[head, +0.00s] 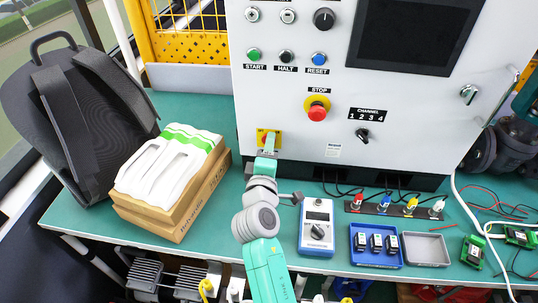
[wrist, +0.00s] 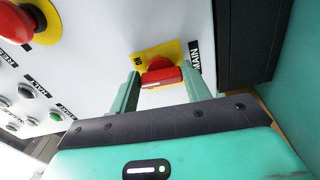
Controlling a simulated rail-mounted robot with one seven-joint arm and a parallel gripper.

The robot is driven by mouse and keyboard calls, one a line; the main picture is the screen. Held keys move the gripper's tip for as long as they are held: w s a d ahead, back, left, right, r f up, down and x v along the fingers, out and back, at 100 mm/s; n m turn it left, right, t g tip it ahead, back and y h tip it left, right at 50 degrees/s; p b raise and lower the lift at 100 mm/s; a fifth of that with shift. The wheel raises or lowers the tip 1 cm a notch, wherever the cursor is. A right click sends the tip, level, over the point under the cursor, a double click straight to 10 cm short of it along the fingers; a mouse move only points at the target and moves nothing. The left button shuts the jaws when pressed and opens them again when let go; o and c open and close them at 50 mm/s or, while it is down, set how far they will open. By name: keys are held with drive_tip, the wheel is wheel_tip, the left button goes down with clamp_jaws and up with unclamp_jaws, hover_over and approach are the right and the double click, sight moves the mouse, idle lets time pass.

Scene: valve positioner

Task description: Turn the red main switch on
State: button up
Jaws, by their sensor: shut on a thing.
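The red main switch (wrist: 161,76) sits on a yellow plate (wrist: 172,49) beside a black MAIN label (wrist: 195,57) in the wrist view. Its red handle lies between the two green fingers of my gripper (wrist: 163,70), which is shut on it. Small lettering shows at the plate's left edge in that view. In the head view my gripper (head: 268,146) reaches the low left part of the white panel. There it covers most of the switch, and only parts of the yellow plate (head: 261,134) show around the fingers.
A red STOP button (head: 317,112) on a yellow ring sits up and right of the switch. A channel knob (head: 362,135) is further right. A box of white items (head: 172,170) and a black backpack (head: 78,115) stand left. A meter (head: 317,226) stands right of my arm.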

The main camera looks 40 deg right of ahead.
drive_tip(key=shift+f+m+b, duration=0.15)
drive_tip(key=shift+m+b, duration=2.4)
drive_tip(key=shift+m, duration=1.55)
drive_tip(key=o, duration=1)
drive_tip(key=p+v, duration=0.2)
drive_tip(key=v, duration=0.6)
drive_tip(key=shift+w, duration=0.1)
